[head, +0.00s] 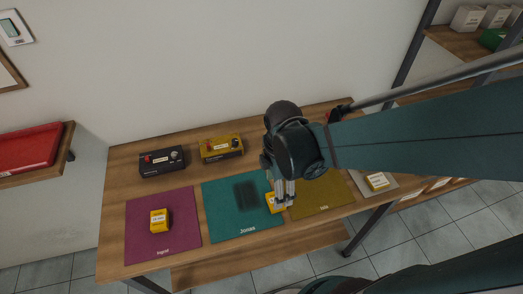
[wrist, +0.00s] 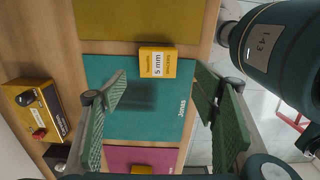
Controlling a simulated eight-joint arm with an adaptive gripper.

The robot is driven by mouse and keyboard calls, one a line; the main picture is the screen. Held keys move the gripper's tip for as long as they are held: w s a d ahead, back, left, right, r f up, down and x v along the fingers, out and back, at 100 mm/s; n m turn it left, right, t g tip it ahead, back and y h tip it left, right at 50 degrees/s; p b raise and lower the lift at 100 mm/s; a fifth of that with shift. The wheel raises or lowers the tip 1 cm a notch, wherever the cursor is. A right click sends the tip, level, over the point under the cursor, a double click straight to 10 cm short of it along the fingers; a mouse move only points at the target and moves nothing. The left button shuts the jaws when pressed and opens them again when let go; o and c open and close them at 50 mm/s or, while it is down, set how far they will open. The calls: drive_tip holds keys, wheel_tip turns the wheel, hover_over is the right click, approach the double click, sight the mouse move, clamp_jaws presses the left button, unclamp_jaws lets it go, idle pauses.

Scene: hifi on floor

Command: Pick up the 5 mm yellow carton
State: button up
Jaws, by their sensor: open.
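The yellow carton marked 5 mm (wrist: 157,62) lies at the edge of the teal mat beside the olive mat in the wrist view. In the head view this carton (head: 272,204) is partly hidden behind my gripper (head: 284,203). My gripper's two fingers are spread wide, with nothing between them; the midpoint of the tips in the wrist view (wrist: 160,84) is just short of the carton. Whether a finger touches the carton cannot be told.
Another yellow carton (head: 159,220) lies on the magenta mat (head: 181,238). A black box (head: 162,161) and a yellow box (head: 222,148) stand at the back. The teal mat (head: 222,222) is otherwise clear.

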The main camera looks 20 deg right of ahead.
drive_tip(key=shift+f, duration=0.15)
drive_tip(key=shift+f, duration=1.15)
drive_tip(key=shift+w+d+f+b, duration=0.1)
drive_tip(key=shift+f+b, duration=0.2)
drive_tip(key=shift+f, duration=1)
drive_tip(key=shift+w+d+f+b, duration=0.1)
drive_tip(key=shift+f+b, duration=0.15)
drive_tip(key=shift+f, duration=1.05)
drive_tip(key=shift+c, duration=0.5)
drive_tip(key=c, duration=0.9)
